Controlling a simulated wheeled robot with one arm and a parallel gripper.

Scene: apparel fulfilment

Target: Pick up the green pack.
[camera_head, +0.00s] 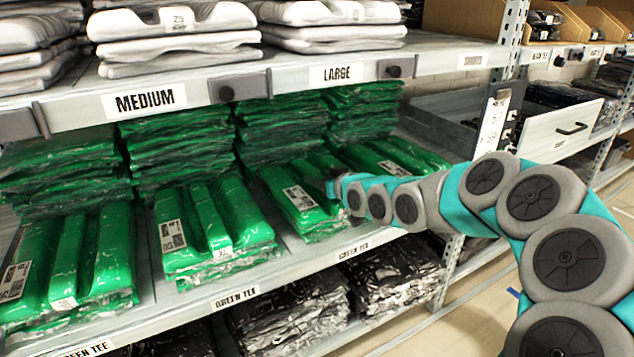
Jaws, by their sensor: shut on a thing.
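Green packs in clear wrap lie in several stacks on the middle shelf. My arm reaches in from the right, and my gripper (331,187) is at the right side of the front green pack (297,204) in the third stack from the left. The gripper is small and dark here, and its fingers are mostly hidden against the pack. It is shut on this pack, which has a white label on top and still lies on or very close to its stack.
Other green packs lie left (215,225) and right (385,158), with taller stacks behind. The upper shelf (200,88) with white folded packs hangs above. Dark packs (290,310) fill the shelf below. A metal upright and an open drawer (560,130) stand at right.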

